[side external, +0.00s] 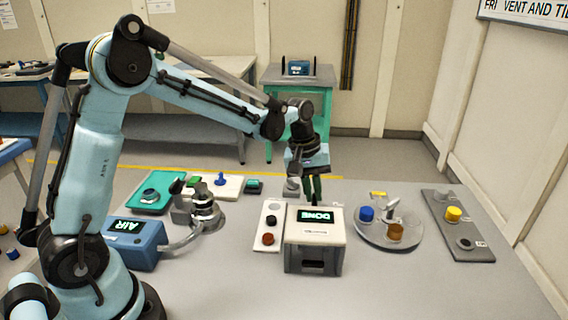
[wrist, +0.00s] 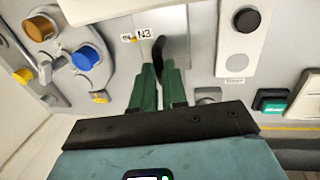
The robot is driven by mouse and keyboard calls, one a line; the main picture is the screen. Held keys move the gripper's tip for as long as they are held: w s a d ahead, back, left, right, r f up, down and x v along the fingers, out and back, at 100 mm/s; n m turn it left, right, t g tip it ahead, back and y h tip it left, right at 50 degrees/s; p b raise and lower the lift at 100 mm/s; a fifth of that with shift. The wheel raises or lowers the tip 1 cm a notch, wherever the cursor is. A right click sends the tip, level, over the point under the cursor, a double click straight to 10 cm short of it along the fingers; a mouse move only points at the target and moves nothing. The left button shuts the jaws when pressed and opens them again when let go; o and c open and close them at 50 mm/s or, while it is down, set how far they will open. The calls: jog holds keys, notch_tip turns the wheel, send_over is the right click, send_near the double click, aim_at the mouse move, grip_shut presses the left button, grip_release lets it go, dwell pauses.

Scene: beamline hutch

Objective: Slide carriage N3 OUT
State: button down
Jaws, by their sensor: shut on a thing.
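The white-and-grey box (side external: 318,232) with a lit "DONE" display stands in the middle of the table in the side view. My gripper (side external: 313,198) points down just behind it. In the wrist view, my gripper's green fingers (wrist: 159,82) are shut on a dark upright handle (wrist: 159,48). A small "N3" label (wrist: 144,35) sits beside that handle, marking carriage N3. The fingers hide the lower part of the handle. The side view hides the carriage behind the box, so how far it is out cannot be told.
Left of the box is a white strip with black and red-brown knobs (side external: 270,209). Right is a round plate (side external: 372,236) with blue and orange knobs, then a grey panel (side external: 469,250). A blue "AIR" box (side external: 135,240) stands at left. The front right table is clear.

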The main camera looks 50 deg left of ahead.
jog(key=w+a, duration=0.6)
jog(key=shift+w+a, duration=0.4)
jog(key=c, duration=1.2)
grip_release()
jog(key=shift+o, duration=0.2)
jog(key=shift+r, duration=0.1)
notch_tip(320, 180, up, 12)
jog(key=s+a, duration=0.1)
jog(key=shift+s+a, duration=0.3)
jog(key=shift+s, duration=0.1)
